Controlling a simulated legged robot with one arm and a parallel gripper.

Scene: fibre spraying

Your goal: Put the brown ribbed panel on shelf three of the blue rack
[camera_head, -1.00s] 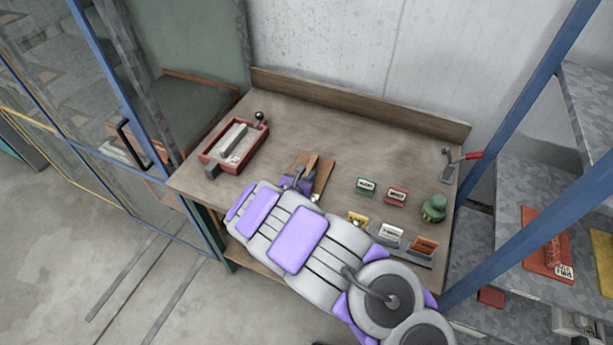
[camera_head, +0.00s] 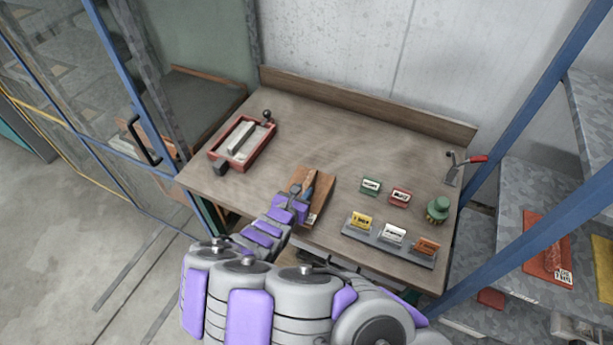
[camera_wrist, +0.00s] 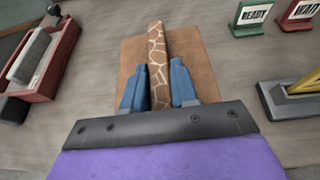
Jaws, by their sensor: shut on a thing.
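The brown panel (camera_head: 323,189) is at the front middle of the workbench, partly covered by my gripper. In the wrist view the brown panel (camera_wrist: 199,52) is a flat board with a raised, light-veined rib (camera_wrist: 157,48) along its middle. My gripper (camera_wrist: 157,72) has its blue fingers on both sides of this rib and is shut on it. In the head view my gripper (camera_head: 298,187) is over the panel's left part. I cannot tell whether the panel touches the bench. The blue rack (camera_head: 520,128) stands at the right, with grey shelves (camera_head: 512,190); its full height is out of view.
The workbench (camera_head: 300,130) holds a red tray (camera_head: 243,143) at left. Green and red signs, a stand with several cards (camera_head: 393,235) and a green object (camera_head: 438,209) are to the panel's right. A red item (camera_head: 545,240) lies on a rack shelf. A blue-framed glass door is at left.

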